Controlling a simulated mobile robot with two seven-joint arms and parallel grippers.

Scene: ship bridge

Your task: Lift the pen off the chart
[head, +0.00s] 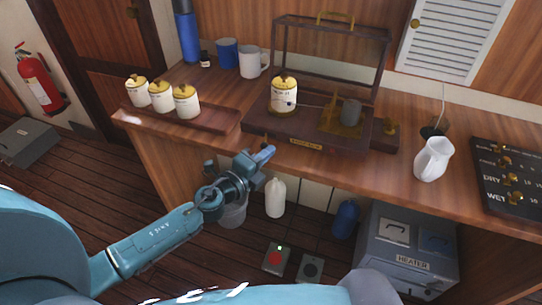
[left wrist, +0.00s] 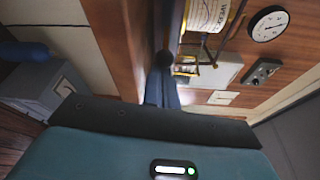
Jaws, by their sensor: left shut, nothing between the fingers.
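A barograph stands on the wooden desk, its glazed case (head: 332,20) raised open. The white chart drum (head: 284,94) with a brass top stands on the left of its wooden base (head: 306,131); it also shows in the left wrist view (left wrist: 207,14). A thin pen arm seems to run from the brass works (head: 340,125) toward the drum; whether its tip touches the chart is too small to tell. A brass lever (head: 391,134) is at the base's right end. My left gripper (head: 264,154) is shut and empty, at the desk's front edge below the drum. My right gripper is not in view.
Behind are two mugs (head: 251,62) and a blue flask (head: 187,32).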

